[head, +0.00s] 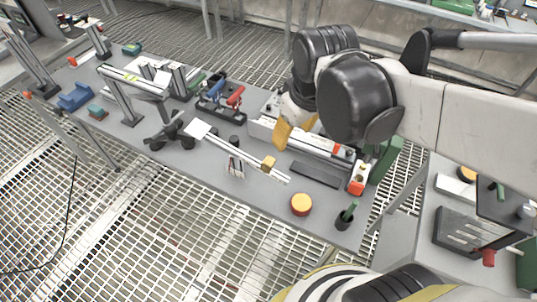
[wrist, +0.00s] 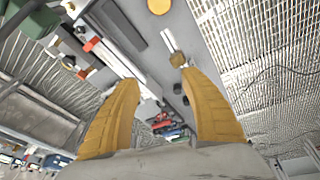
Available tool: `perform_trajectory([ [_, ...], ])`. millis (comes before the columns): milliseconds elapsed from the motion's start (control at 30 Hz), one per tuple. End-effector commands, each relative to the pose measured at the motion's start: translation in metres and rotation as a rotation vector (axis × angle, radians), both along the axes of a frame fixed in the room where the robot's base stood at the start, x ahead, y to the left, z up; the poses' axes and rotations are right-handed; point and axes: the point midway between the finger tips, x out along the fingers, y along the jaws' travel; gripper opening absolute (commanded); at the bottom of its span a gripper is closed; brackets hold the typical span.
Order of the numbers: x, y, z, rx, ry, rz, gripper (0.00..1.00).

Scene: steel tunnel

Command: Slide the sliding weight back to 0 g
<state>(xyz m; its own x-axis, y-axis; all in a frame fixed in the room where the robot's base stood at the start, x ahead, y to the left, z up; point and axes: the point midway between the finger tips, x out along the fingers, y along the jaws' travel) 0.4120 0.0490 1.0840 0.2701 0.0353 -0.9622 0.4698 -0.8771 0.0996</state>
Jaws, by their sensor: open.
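The sliding weight (head: 269,163), a small brass-coloured block, sits on a pale beam (head: 237,154) near its right end in the head view. A white square plate (head: 197,130) is at the beam's left end. In the wrist view the weight (wrist: 178,59) shows just beyond my right fingertip, with two pale rods of the beam (wrist: 168,40) past it. My gripper (head: 283,133) has yellow fingers and hangs behind the beam. In the wrist view its fingers (wrist: 162,82) are spread with nothing between them. Scale marks are too small to read.
A long rail fixture (head: 312,146) with a red end block lies behind the beam. A yellow-topped round button (head: 301,204) and a dark cup with a green handle (head: 345,216) stand in front, to the right.

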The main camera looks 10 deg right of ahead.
Motion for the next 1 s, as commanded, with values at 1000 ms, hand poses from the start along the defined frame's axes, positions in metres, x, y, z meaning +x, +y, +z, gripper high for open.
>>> perform_trajectory([
  [1000,0.036,0.049,-0.129,-0.090,0.263,0.402,0.52],
])
